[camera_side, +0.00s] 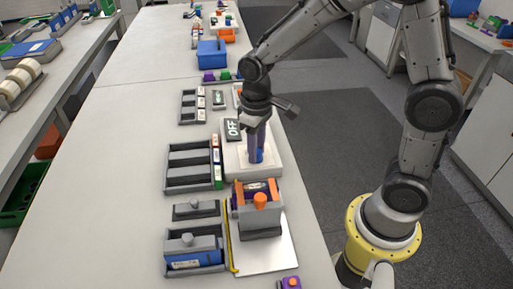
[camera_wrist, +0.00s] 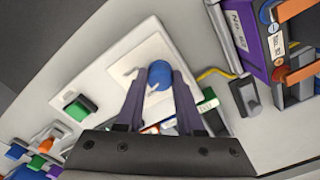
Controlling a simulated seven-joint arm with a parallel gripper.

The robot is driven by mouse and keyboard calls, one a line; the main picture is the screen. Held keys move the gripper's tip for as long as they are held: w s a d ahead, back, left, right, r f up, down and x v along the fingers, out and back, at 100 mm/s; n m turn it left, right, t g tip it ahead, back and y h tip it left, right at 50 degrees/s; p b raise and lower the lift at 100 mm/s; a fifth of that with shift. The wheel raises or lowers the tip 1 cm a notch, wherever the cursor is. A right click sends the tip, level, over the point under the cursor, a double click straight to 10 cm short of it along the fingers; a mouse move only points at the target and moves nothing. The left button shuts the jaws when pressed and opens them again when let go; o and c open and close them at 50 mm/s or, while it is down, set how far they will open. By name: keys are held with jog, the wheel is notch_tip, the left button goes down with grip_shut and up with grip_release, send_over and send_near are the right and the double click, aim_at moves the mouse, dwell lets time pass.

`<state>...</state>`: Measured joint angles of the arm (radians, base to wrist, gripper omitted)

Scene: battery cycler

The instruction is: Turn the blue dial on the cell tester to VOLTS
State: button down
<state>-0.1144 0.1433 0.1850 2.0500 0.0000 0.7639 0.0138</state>
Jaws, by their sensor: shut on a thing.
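My gripper (camera_side: 256,155) reaches down from above and is shut on the blue dial, with one purple-grey finger on each side. The gripper also shows in the wrist view (camera_wrist: 159,82). The fingers hide most of the dial in the side view. I cannot read the dial's pointer or a VOLTS mark.
A clamp fixture with an orange knob (camera_side: 260,201) stands just nearer than the tester. Grey slotted trays (camera_side: 188,166) lie to its left. A yellow cable (camera_side: 229,240) runs near the fixture. A blue box (camera_side: 212,54) stands farther back.

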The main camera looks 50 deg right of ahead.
jog(key=shift+m, duration=1.2)
jog(key=c, duration=0.5)
grip_release()
jog(key=shift+c, duration=0.2)
notch_tip(320, 180, up, 14)
